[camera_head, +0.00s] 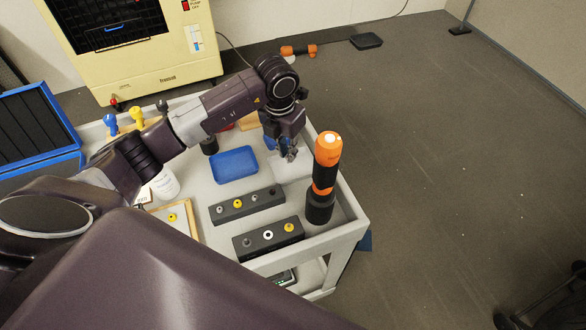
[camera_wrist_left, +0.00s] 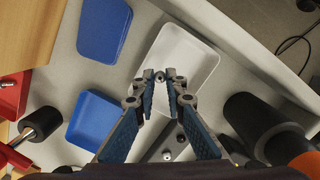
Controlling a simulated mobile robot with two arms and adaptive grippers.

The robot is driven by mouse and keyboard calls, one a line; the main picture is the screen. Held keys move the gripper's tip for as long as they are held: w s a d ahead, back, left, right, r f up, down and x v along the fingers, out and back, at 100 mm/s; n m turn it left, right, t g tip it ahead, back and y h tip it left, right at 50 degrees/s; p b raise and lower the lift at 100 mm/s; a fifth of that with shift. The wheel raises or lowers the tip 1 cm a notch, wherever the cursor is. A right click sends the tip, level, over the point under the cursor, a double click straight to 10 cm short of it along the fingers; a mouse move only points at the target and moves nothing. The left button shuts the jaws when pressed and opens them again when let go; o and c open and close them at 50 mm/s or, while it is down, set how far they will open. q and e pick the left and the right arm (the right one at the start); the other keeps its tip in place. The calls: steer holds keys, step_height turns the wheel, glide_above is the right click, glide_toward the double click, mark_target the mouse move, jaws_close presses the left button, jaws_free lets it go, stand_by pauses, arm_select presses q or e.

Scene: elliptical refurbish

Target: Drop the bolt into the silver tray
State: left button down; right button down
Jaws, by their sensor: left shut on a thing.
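My left gripper (camera_head: 290,154) hangs over the silver tray (camera_head: 282,174) near the cart's far right corner, hiding part of it. In the left wrist view the pale silver tray (camera_wrist_left: 200,62) lies beneath the fingertips. There my left gripper (camera_wrist_left: 165,77) is shut on the bolt (camera_wrist_left: 167,73), a small grey rounded piece between the fingertips. The bolt appears above the tray's left side; its height is hard to tell. In the head view the bolt is too small to make out. My right gripper is not in view.
A blue tray (camera_head: 234,166) lies left of the silver tray; another blue tray (camera_wrist_left: 103,28) shows in the wrist view. An orange and black flashlight (camera_head: 325,165) stands upright at the right edge. Two dark blocks (camera_head: 262,244) with small fittings sit nearer me.

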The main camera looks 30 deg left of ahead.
mark_target(284, 169)
arm_select(q)
steer(key=c, duration=1.9)
jaws_free()
steer(key=shift+r, duration=0.25)
step_height(284, 169, up, 12)
steer(key=s, duration=0.1)
steer(key=shift+s+f, duration=0.25)
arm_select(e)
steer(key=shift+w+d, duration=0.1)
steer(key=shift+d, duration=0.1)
arm_select(q)
steer(key=shift+a, duration=0.1)
